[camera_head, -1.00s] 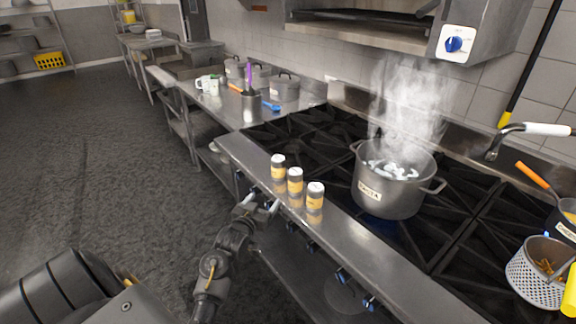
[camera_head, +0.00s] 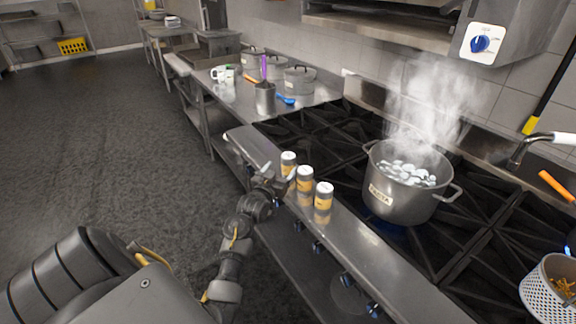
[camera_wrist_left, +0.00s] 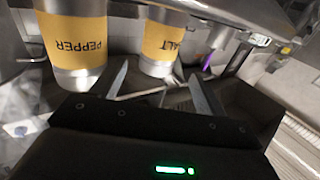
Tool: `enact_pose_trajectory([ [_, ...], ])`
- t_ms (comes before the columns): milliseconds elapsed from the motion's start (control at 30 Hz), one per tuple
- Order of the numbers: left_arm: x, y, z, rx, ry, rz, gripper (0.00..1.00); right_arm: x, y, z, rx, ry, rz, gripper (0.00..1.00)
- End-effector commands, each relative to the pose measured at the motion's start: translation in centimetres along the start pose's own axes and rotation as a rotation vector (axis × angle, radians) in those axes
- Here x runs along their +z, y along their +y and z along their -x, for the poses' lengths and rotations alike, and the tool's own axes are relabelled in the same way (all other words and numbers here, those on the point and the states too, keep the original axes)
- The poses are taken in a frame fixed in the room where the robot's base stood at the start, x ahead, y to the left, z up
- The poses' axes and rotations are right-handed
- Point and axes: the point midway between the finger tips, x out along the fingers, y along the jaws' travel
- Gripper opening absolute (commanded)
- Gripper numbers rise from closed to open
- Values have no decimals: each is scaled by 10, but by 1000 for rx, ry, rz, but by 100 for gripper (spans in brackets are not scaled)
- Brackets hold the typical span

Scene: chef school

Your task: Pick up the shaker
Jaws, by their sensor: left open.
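Three small shakers with yellow labels and metallic ends stand in a row on the stove's front ledge: a far one (camera_head: 288,164), a middle one (camera_head: 305,181) and a near one (camera_head: 323,197). My left gripper (camera_head: 279,177) is beside the far and middle ones, on the aisle side. In the left wrist view, which is upside down, a shaker marked PEPPER (camera_wrist_left: 77,40) and one marked SALT (camera_wrist_left: 162,45) hang from the top edge. The open fingers (camera_wrist_left: 158,86) point toward the SALT shaker, with nothing between them. My right gripper is out of view.
A steaming pot marked PASTA (camera_head: 398,188) stands on the black burners behind the shakers. The steel front ledge (camera_head: 375,250) is bare to the right. A metal utensil cup (camera_head: 265,98) stands on the far counter. A perforated basket (camera_head: 548,292) is at the lower right.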

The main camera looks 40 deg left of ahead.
Motion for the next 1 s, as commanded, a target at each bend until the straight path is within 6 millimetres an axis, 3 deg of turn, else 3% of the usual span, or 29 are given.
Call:
enact_pose_trajectory([
  [200, -6, 2, -28, 0, 0, 2, 74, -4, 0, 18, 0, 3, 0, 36],
  [333, -4, 2, -43, 0, 1, 1, 74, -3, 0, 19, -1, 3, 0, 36],
  [667, -2, 2, -50, 0, 1, 0, 74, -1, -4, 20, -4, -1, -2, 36],
  [1000, -2, 2, -49, 0, 1, 0, 32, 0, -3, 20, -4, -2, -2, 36],
])
